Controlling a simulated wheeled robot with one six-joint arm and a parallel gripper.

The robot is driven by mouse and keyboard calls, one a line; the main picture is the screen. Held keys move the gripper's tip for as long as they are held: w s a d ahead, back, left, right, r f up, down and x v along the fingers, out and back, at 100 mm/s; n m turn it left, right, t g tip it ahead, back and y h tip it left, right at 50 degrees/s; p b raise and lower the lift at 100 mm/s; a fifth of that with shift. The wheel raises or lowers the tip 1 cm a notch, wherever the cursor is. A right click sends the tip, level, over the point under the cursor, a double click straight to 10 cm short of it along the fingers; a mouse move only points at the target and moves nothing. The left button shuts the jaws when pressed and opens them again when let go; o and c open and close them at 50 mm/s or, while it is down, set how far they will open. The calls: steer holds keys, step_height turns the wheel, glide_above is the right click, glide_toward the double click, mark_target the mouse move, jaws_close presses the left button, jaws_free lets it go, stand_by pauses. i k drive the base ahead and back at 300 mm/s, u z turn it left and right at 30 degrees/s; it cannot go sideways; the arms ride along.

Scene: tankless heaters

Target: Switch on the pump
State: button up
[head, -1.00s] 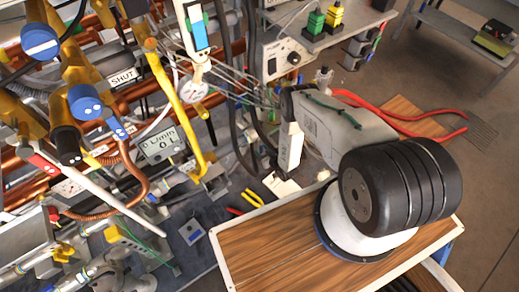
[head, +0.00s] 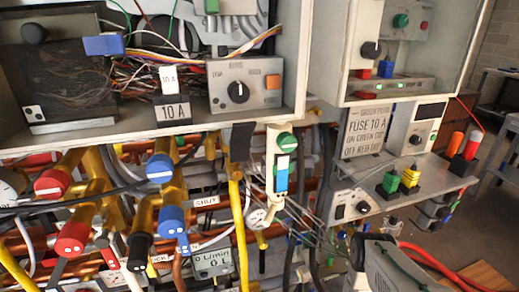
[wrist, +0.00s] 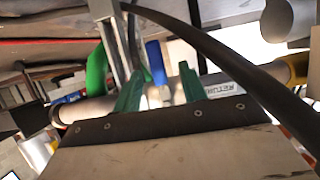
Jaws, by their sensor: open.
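A grey control box (head: 245,88) with a black rotary knob and an orange square button sits in the upper open cabinet. A smaller panel (head: 351,207) with a black knob is on the lower shelf at right. Another white unit (head: 416,132) with a dark knob stands above that shelf. I cannot read which of these is the pump's. My gripper (wrist: 158,88) shows two green fingers set apart, with nothing clearly held between them. A pipe labelled RETURN (wrist: 240,88) lies behind the fingers. In the head view my arm is at the lower right; its fingertips are not clear.
Yellow and copper pipes with red valve handles (head: 72,236) and blue valve handles (head: 160,167) fill the lower left. A black hose (wrist: 215,55) crosses close to my gripper. Red hoses (head: 430,258) lie at lower right. A l/min meter (head: 212,262) is low centre.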

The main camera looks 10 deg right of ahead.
mark_target(340, 210)
steer(key=k, duration=1)
